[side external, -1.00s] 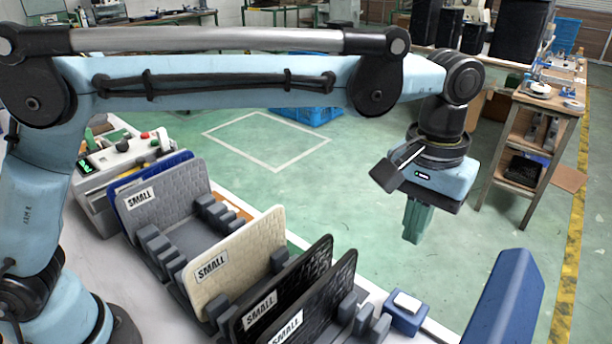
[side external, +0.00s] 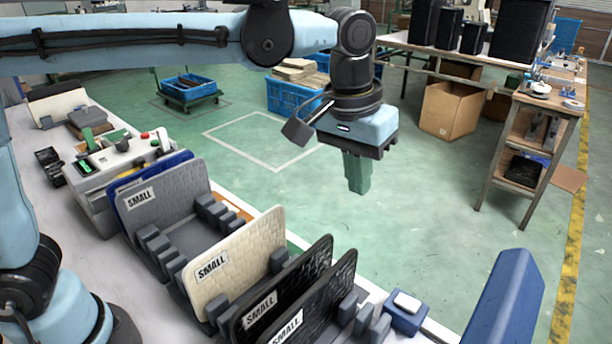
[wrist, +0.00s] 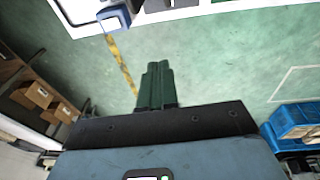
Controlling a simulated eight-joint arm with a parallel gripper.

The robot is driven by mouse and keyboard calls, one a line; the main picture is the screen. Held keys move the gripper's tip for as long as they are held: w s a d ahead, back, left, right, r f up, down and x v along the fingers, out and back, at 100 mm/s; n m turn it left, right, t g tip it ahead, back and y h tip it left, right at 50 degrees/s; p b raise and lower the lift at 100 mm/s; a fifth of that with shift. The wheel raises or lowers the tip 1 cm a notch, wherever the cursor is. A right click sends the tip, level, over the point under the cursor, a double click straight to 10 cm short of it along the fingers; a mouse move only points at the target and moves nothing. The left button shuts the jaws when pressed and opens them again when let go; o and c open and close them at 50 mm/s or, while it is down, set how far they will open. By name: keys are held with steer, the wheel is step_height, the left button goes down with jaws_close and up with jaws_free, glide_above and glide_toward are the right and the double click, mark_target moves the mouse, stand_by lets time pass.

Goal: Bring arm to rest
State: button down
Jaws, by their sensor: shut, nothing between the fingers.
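My gripper (side external: 358,174) hangs in the air past the bench's far edge, over the green floor, fingers pointing down. Its green fingers are together with nothing between them; they also show in the wrist view (wrist: 157,84). Nearer the camera stands a grey slotted rack (side external: 187,240) on the bench. It holds upright panels labelled SMALL: a blue panel (side external: 128,212), a grey panel (side external: 172,190), a cream panel (side external: 240,262) and two black panels (side external: 325,290) at the near end. My gripper is apart from all of them.
A control box (side external: 120,165) with buttons stands on the bench left of the rack. A small blue block (side external: 405,318) is at the bench edge, with a tall blue part (side external: 508,305) at lower right. Blue crates (side external: 290,98) and a wooden shelf table (side external: 520,150) stand beyond. Open floor lies below my gripper.

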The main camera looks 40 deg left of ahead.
steer(key=s+a+f+t, duration=0.2)
steer(key=s+a, duration=0.3)
steer(key=a, duration=0.5)
steer(key=s+a+f+t+y, duration=0.1)
steer(key=s+a+f+t, duration=0.2)
steer(key=a, duration=0.6)
step_height(320, 180, down, 2)
steer(key=shift+s+a, duration=0.4)
steer(key=shift+s, duration=0.7)
